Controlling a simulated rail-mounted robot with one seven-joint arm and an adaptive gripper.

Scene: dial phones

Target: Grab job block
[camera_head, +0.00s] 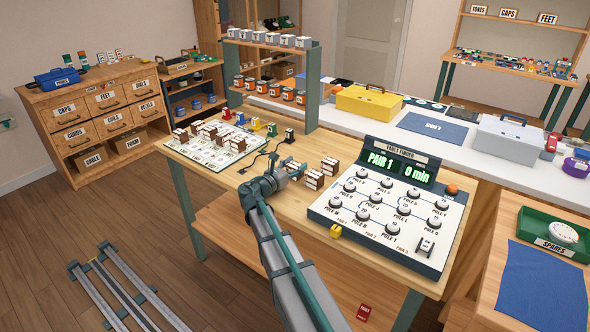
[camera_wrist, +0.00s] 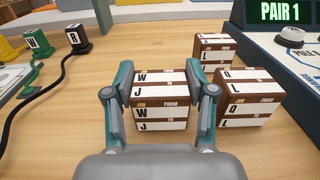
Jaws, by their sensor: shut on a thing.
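A brown and white job block marked W and J (camera_wrist: 160,116) stands on the table between the two fingers of my gripper (camera_wrist: 160,72) in the wrist view. My gripper is shut on it, one finger along each side. In the head view my gripper (camera_head: 292,169) is low over the wooden table, and the held block is mostly hidden by it. Two other job blocks stand just right of it: one marked Q and L (camera_wrist: 250,98) close by, and one marked L (camera_wrist: 213,50) farther back.
The fault finder panel (camera_head: 388,208), reading PAIR 1 and 0 min, stands to the right. A white board with several job blocks (camera_head: 208,150) lies to the left. A black cord and plugs (camera_wrist: 78,40) lie left of my gripper. The table front is mostly clear.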

